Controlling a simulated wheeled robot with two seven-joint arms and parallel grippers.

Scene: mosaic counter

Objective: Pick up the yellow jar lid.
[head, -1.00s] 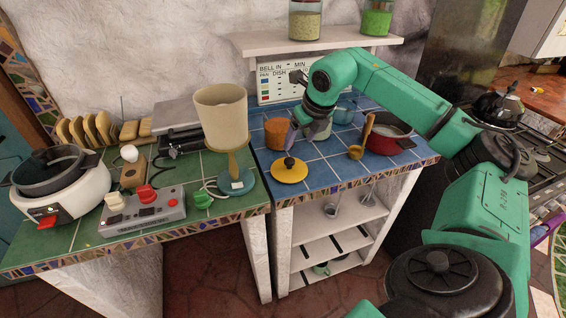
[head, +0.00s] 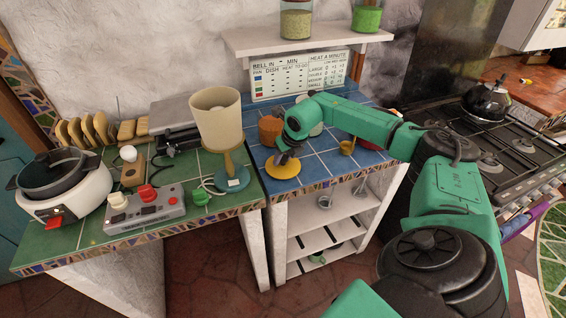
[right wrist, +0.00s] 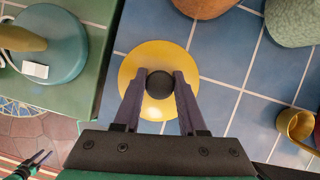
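The yellow jar lid (head: 285,167) lies flat on the blue-tiled counter, near its front edge. It has a round black knob on top, clear in the right wrist view (right wrist: 160,84). My right gripper (head: 281,158) is over the lid and points down at it. In the right wrist view its two fingers (right wrist: 159,90) are apart, one on each side of the knob and very close to it. Whether they touch the knob I cannot tell.
Behind the lid stands an orange jar (head: 269,129). A lamp-like stand with a teal base (head: 232,178) is to the left. A brass ladle (head: 346,147) is to the right. A white shelf (head: 305,40) hangs above the counter.

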